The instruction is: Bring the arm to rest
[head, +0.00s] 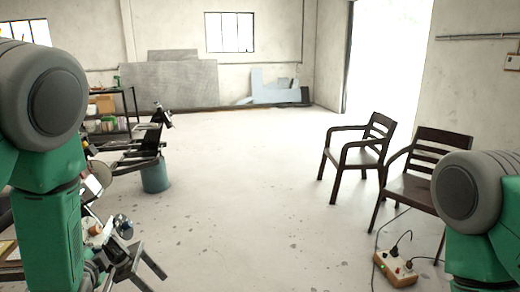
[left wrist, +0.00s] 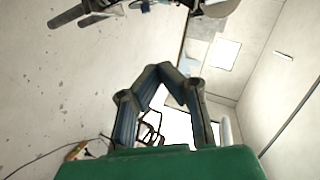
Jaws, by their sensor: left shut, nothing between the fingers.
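My left arm, green with a grey round joint, comes down the left side of the head view.
Dark stands or equipment and a blue-grey bucket (head: 155,174) are beyond my left arm. Two dark wooden chairs (head: 356,150) stand at the right. A power strip (head: 395,268) with cables lies on the floor near my right arm. The middle floor (head: 250,200) is clear.

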